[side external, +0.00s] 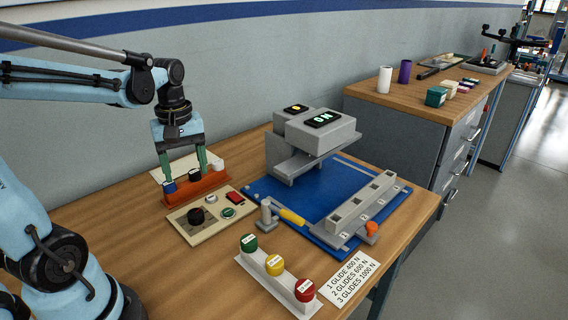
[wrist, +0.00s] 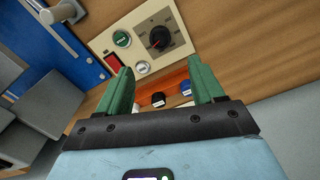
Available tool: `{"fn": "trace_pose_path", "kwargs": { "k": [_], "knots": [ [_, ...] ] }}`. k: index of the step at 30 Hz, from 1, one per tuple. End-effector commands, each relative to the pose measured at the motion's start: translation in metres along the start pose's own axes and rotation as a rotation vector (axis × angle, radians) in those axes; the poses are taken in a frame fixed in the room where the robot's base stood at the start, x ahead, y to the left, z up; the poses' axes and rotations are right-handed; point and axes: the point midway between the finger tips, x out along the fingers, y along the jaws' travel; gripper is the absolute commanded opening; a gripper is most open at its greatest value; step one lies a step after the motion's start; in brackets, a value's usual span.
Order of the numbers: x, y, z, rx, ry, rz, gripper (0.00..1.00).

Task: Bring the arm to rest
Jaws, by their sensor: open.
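My gripper (side external: 185,164) is open, with its two green fingers pointing down just over the orange-red rack (side external: 196,190). The rack holds a blue piece (side external: 168,187), a black piece (side external: 195,175) and a white piece (side external: 218,165). In the wrist view nothing is held between the fingers (wrist: 160,76), and the rack (wrist: 172,77) shows between them with the black piece (wrist: 158,99). I cannot tell whether the fingers touch the rack or its pieces. My arm reaches in from the left.
A beige control panel (side external: 181,226) with knob and buttons lies in front of the rack. Right of it are a grey tester (side external: 335,133) on a blue plate (side external: 300,200), a yellow-handled lever (side external: 292,217), a holder with green, yellow and red weights (side external: 262,280), and a printed card (side external: 350,279).

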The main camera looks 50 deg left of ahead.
Motion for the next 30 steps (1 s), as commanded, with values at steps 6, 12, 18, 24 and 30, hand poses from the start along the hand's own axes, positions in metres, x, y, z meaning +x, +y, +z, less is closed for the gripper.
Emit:
{"fn": "trace_pose_path", "kwargs": {
  "k": [6,12,18,24,30],
  "knots": [
    [0.000,0.002,0.004,0.035,0.012,0.012,0.67],
    [-0.002,0.023,0.037,0.372,0.135,0.125,0.67],
    [-0.003,0.046,0.082,0.840,0.339,0.275,0.67],
    [-0.004,0.058,0.112,1.132,0.495,0.366,0.67],
    [-0.004,0.061,0.119,1.207,0.541,0.387,0.67]
  ]
}}
